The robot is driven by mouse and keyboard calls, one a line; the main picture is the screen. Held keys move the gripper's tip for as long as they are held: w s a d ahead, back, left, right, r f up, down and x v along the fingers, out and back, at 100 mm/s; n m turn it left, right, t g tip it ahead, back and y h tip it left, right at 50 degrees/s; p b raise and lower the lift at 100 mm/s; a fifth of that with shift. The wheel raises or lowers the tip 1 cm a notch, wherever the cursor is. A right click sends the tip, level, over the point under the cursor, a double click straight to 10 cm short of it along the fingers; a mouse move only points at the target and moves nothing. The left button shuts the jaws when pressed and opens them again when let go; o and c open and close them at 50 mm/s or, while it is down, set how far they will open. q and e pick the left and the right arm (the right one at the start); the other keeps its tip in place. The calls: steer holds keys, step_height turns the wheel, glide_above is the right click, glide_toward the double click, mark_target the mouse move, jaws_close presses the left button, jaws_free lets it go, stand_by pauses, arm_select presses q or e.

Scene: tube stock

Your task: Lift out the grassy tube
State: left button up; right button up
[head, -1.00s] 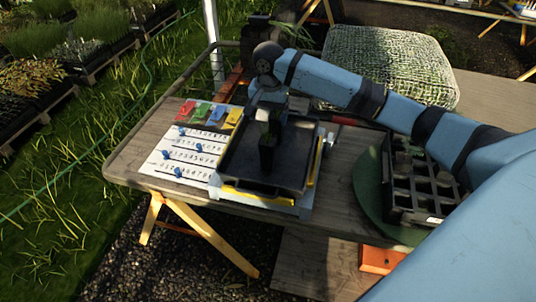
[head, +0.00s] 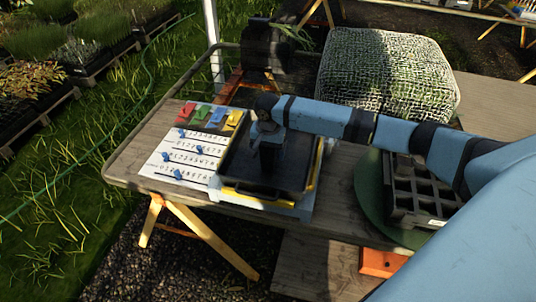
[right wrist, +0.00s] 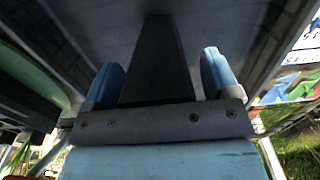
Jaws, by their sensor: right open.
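A single dark tube (head: 268,162) stands in the black tray (head: 236,184) on the bench in the head view. Its top is hidden under my right gripper (head: 268,143), which is above and around it. In the right wrist view the dark tapering tube (right wrist: 158,60) lies between the two blue fingers of my right gripper (right wrist: 162,76). The fingers are apart, with a visible gap on each side of the tube. No grass shows on the tube in either current view. My left gripper is not in view.
A black cell rack (head: 415,205) stands on a green round turntable (head: 370,190) to the right. A white numbered board (head: 185,153) with blue sliders and coloured cards (head: 215,115) lies left of the tray. A mesh-covered block (head: 385,75) is behind.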

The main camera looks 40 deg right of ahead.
steer(key=shift+f, duration=0.1)
steer(key=shift+c, duration=0.5)
steer(key=c, duration=1)
